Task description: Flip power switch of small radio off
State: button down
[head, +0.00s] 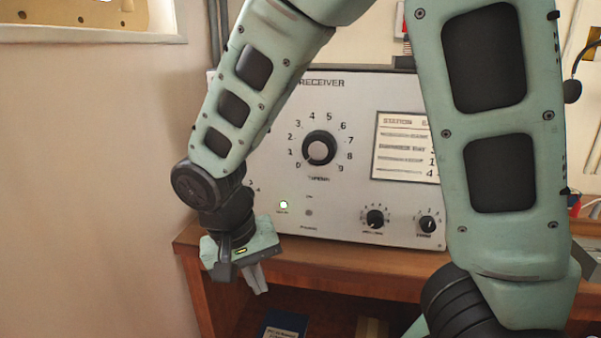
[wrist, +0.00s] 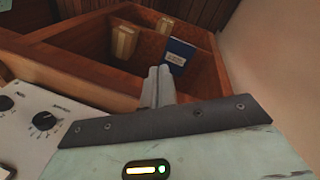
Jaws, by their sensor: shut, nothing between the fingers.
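The radio is a pale grey receiver (head: 355,195) on a wooden desk, with a large dial (head: 319,148) and two smaller knobs on its front. My gripper (head: 256,284) is shut and empty, below and left of the lamp, apart from the panel. In the wrist view the closed fingers (wrist: 158,86) point toward the shelf; part of the receiver (wrist: 35,120) shows at left.
The wooden desk (head: 350,279) has an open shelf below with a blue book (wrist: 180,52) and tan books (wrist: 124,42). A plain wall (head: 90,180) stands close on the left. My arm hides part of the receiver's left and right sides.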

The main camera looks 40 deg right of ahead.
aim_at(306, 214)
jog(key=w+d+r+m+h+p, duration=0.1)
jog(key=w+d+r+m+p, duration=0.2)
jog(key=r+p, duration=0.4)
jog(key=w+d+r+m+h+p, duration=0.2)
jog(key=r+p, duration=0.5)
jog(key=r, duration=0.4)
jog(key=w+d+m, duration=0.1)
jog(key=d, duration=0.1)
jog(key=shift+w+d+m, duration=0.3)
jog(key=shift+d, duration=0.1)
jog(key=p+x, duration=0.2)
jog(key=x, duration=1.2)
jog(key=shift+w+d+r+p, duration=0.1)
jog(key=shift+w+d+p, duration=0.05)
jog(key=shift+p, duration=0.15)
jog(key=shift+w+t+h+b, duration=0.1)
jog(key=shift+t+h+b, duration=0.2)
